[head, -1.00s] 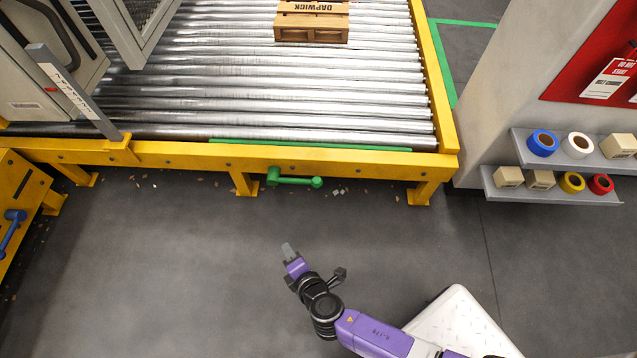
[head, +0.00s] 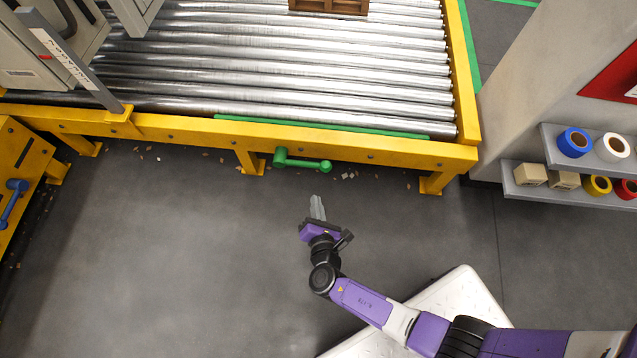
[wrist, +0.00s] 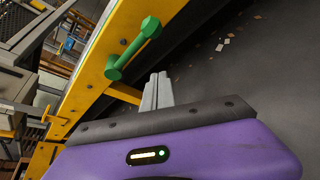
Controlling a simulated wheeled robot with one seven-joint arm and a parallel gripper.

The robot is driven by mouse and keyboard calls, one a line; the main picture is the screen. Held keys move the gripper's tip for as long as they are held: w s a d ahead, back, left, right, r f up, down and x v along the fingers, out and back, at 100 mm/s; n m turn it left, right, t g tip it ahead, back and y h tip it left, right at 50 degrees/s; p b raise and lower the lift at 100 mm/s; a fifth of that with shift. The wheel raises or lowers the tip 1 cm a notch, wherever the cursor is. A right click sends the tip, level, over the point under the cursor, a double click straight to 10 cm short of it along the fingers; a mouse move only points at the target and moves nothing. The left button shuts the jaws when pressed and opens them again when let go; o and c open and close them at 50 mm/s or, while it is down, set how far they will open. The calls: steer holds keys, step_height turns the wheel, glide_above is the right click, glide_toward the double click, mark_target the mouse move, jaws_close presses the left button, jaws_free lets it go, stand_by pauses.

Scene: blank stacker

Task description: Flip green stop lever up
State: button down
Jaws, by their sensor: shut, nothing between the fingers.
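The green stop lever (head: 303,163) is mounted on the front face of the yellow conveyor frame. Its arm points to the right in the head view, ending in a round knob. In the wrist view the lever (wrist: 135,48) stands just beyond the fingertips, its knob at the upper right. My gripper (head: 317,203) is shut and empty, in front of the lever and apart from it. In the wrist view the closed fingers (wrist: 157,92) point toward the frame, below the lever knob.
The yellow frame (head: 400,152) carries metal rollers (head: 300,60) and a green strip (head: 330,127) along its front edge. A blue lever (head: 12,200) is at far left. Shelves with tape rolls (head: 574,142) stand at right. Floor left of my arm is clear.

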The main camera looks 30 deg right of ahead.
steer(key=b+x, duration=0.5)
steer(key=x, duration=0.5)
steer(key=shift+s+d+r+p, duration=0.3)
steer(key=shift+r+p, duration=0.2)
steer(key=shift+r, duration=0.1)
steer(key=shift+s+d+r+p, duration=0.25)
steer(key=shift+r+p, duration=0.2)
steer(key=shift+r, duration=0.15)
steer(key=shift+s+d+r+p, duration=0.3)
steer(key=shift+r+p, duration=0.2)
steer(key=shift+r, duration=0.1)
step_height(320, 180, up, 8)
steer(key=n+g+h+p, duration=0.25)
steer(key=n+p, duration=0.25)
steer(key=p, duration=0.6)
glide_above(315, 164)
steer(key=s+a, duration=0.1)
steer(key=s, duration=0.2)
steer(key=w+a+r+n+g+h+b, duration=0.1)
steer(key=w+a+r+n+h, duration=0.2)
steer(key=a+r+n+h, duration=0.1)
steer(key=shift+w+a+r+n+g, duration=0.3)
steer(key=shift+w+a+r+g, duration=0.1)
steer(key=shift+a+r, duration=0.25)
steer(key=shift+w+a+r, duration=0.1)
steer(key=shift+r, duration=0.1)
